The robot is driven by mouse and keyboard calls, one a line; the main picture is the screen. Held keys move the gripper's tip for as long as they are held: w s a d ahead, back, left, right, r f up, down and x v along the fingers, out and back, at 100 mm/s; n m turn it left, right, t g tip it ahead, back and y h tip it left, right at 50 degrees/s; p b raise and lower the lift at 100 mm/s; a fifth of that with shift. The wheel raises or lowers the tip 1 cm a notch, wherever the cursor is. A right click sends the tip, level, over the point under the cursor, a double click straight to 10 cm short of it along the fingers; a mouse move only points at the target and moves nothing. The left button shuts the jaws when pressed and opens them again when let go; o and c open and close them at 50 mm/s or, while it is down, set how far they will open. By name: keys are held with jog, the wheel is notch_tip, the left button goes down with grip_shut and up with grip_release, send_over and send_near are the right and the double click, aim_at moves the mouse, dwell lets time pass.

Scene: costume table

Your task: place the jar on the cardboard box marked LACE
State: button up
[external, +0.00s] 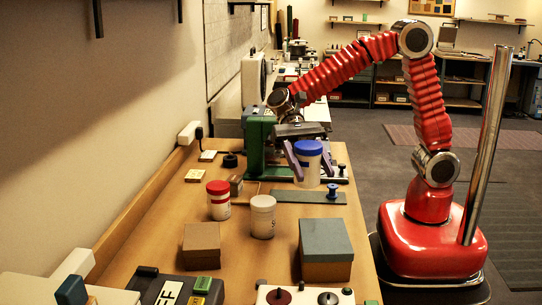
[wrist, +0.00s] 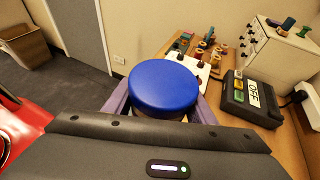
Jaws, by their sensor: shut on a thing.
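A white jar with a blue lid (external: 308,168) stands upright between the purple fingers of my gripper (external: 311,172), which is shut on it. I cannot tell if its base touches the table. In the wrist view the blue lid (wrist: 164,86) fills the middle, with a finger on each side; the jar's body is mostly hidden. A small brown box (external: 202,246) and a larger box with a grey-blue lid (external: 326,250) stand nearer the camera. No LACE marking is legible on either, so I cannot tell which is the cardboard box.
A red-lidded jar (external: 218,200) and a white-lidded jar (external: 263,216) stand left of the held jar. A dark device marked OFF (external: 178,287) and a control panel (external: 306,296) occupy the front.

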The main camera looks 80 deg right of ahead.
notch_tip(320, 180, up, 7)
jog(key=w+a+m+t+y, duration=0.1)
jog(key=w+a+m+t, duration=0.1)
jog(key=a+m+t, duration=0.1)
jog(key=m+t, duration=0.1)
jog(key=t, duration=0.1)
send_over(325, 229)
notch_tip(325, 229, down, 5)
jog(key=shift+f, duration=0.2)
jog(key=shift+f, duration=3.1)
jog(key=shift+d+f, duration=0.1)
jog(key=shift+f, duration=1.8)
jog(key=shift+f, duration=0.1)
jog(key=o, duration=1.4)
